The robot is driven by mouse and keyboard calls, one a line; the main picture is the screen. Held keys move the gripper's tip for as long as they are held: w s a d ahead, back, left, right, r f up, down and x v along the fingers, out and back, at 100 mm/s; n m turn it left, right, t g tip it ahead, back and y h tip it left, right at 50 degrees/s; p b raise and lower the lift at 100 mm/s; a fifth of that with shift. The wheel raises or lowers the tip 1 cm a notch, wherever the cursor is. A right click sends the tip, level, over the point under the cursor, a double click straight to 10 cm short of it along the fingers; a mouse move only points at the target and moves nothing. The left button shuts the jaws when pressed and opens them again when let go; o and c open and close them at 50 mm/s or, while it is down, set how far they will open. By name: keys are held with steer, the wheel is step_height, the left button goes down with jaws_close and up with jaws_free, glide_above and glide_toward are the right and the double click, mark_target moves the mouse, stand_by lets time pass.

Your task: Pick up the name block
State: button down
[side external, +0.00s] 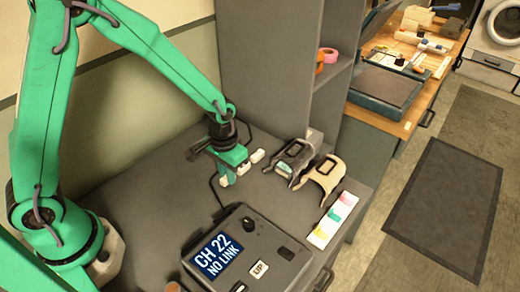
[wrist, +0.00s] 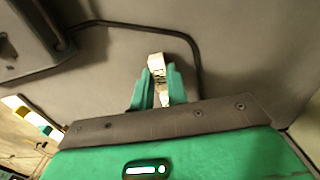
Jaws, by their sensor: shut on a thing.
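My gripper (side external: 234,173) points down over the grey desk in the side view, behind the boxy device with the screen. In the wrist view my gripper (wrist: 161,84) has its two green fingers close together on a small pale block, which I take to be the name block (wrist: 156,62). One end of the block sticks out past the fingertips, and the fingers hide part of its sides. In the side view a whitish piece (side external: 243,169) shows at the fingers. Any lettering on it is too small to read. I cannot tell whether the block touches the desk.
A small white piece (side external: 257,156) shows just right of my gripper. A grey cuff-shaped thing (side external: 293,158) and a cream one (side external: 324,177) stand further right. The device reading "CH 22 NO LINK" (side external: 250,255) is in front. A colour-striped card (side external: 333,220) lies near the desk's right edge.

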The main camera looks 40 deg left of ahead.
steer(key=shift+r, duration=0.45)
steer(key=r, duration=0.3)
steer(key=shift+s+d, duration=0.3)
steer(key=shift+d, duration=0.05)
steer(key=s+d+r, duration=0.6)
steer(key=s+d, duration=0.1)
steer(key=shift+s+d+r, duration=0.2)
steer(key=shift+s+d, duration=0.05)
steer(key=shift+d, duration=0.1)
steer(key=w, duration=1.6)
steer(key=w+d, duration=0.1)
steer(key=w, duration=0.7)
steer(key=shift+r, duration=0.15)
steer(key=shift+w+a, duration=0.2)
steer(key=shift+w, duration=0.45)
steer(key=shift+f, duration=0.25)
